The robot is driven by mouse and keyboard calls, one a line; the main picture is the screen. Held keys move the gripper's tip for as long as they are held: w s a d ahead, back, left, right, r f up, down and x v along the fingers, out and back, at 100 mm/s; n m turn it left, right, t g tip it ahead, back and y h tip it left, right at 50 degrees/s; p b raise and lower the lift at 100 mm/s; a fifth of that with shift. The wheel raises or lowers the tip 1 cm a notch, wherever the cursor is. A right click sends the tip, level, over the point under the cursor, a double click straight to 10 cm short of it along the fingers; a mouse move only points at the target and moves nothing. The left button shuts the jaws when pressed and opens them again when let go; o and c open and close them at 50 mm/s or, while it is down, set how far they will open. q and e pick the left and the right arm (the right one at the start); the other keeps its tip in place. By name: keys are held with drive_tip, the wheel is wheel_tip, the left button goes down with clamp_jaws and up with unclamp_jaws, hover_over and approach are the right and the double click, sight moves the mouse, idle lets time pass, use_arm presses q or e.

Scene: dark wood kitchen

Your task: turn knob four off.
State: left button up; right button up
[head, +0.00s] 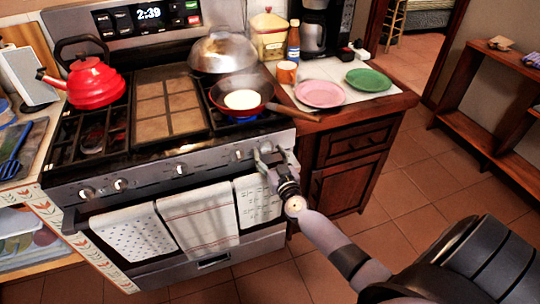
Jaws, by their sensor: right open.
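The stove's front panel (205,160) carries a row of several round knobs. From the left, they include a first knob (87,193), a second knob (120,184), one near the middle (180,168) and one further right (238,154). My right gripper (266,156) is open at the right end of the panel, just right of that last knob. Its fingers hide the panel there, and I cannot tell whether they touch a knob. A blue flame shows under the frying pan (240,100) on the front right burner. My left gripper is not in view.
A red kettle (94,84) and a domed metal lid (222,52) stand on the stove. The pan's handle juts right over the counter. Towels (197,220) hang below the knobs. Pink (319,94) and green (369,80) plates lie on the counter. Floor right of the cabinet is clear.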

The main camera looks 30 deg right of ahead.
drive_tip(key=c, duration=1.1)
drive_tip(key=shift+c, duration=0.2)
drive_tip(key=shift+m, duration=0.4)
drive_tip(key=m, duration=0.3)
drive_tip(key=shift+a, duration=0.1)
drive_tip(key=m, duration=0.4)
drive_tip(key=shift+m, duration=0.3)
drive_tip(key=m, duration=0.5)
drive_tip(key=shift+a+r, duration=0.1)
drive_tip(key=shift+r+m+b, duration=0.1)
drive_tip(key=shift+m+b, duration=0.4)
drive_tip(key=shift+m, duration=1.8)
